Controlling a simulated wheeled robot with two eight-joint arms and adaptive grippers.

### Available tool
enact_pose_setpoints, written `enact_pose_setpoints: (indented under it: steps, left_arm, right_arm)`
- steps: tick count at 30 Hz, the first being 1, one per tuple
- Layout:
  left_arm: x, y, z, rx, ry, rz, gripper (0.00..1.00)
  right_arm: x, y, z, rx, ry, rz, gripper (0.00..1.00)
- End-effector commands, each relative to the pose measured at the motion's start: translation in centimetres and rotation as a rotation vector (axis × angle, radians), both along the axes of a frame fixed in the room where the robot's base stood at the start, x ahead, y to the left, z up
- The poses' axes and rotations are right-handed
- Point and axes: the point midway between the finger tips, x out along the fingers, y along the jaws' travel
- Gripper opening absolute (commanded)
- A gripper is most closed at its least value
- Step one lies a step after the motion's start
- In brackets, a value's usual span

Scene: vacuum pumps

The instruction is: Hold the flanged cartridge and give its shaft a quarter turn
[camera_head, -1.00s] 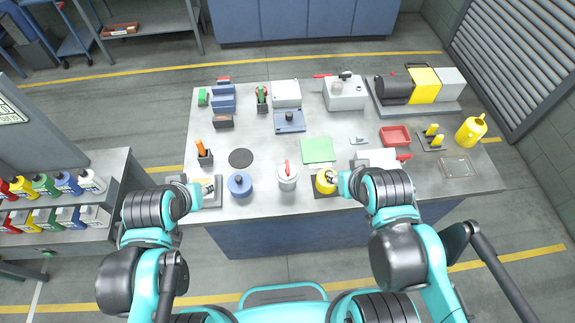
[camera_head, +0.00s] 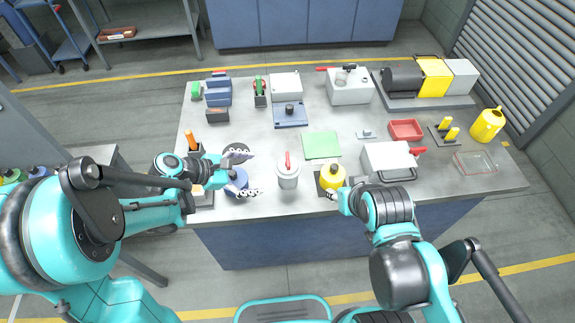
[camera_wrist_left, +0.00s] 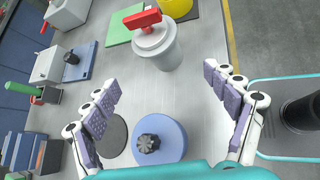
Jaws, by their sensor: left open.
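A round blue part with a dark fluted knob on top, which looks like the flanged cartridge (camera_head: 238,183), stands upright near the table's front left. It also shows in the left wrist view (camera_wrist_left: 172,140), low between my left fingers. My left gripper (camera_head: 254,175) is wide open and empty above it, its fingers spread to either side; I see no contact. In the left wrist view the open gripper (camera_wrist_left: 160,78) shows both padded fingers. My right gripper (camera_head: 333,193) is beside a yellow round part (camera_head: 333,176) on a black mat; whether its jaws are closed on it cannot be told.
A grey canister with a red handle (camera_head: 288,172) stands right of the blue part. A dark round pad (camera_wrist_left: 112,136) lies beside the blue part. A green mat (camera_head: 321,145) lies behind the canister. A white box with a red handle (camera_head: 388,160) stands further right.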

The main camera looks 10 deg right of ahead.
Motion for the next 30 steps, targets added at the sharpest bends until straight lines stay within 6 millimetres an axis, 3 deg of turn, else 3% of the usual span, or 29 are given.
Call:
enact_pose_setpoints:
  steps: [1, 3, 14, 30]
  left_arm:
    - [0.4, -0.2, -1.4, -0.05, 0.043, 0.023, 0.86]
    - [0.6, -0.6, -2.3, -0.111, 0.098, 0.048, 0.86]
    - [1.1, -2.1, -4.0, -0.208, 0.195, 0.083, 0.86]
    - [3.1, -8.4, -7.7, -0.206, 0.192, 0.083, 0.86]
  right_arm:
    - [0.0, 0.0, -1.0, 0.0, 0.0, 0.0, 0.4]
    - [0.0, 0.0, -1.4, 0.0, 0.0, 0.0, 0.4]
    - [0.0, 0.0, -2.4, 0.0, 0.0, 0.0, 0.4]
    - [0.0, 0.0, -5.3, 0.0, 0.0, 0.0, 0.4]
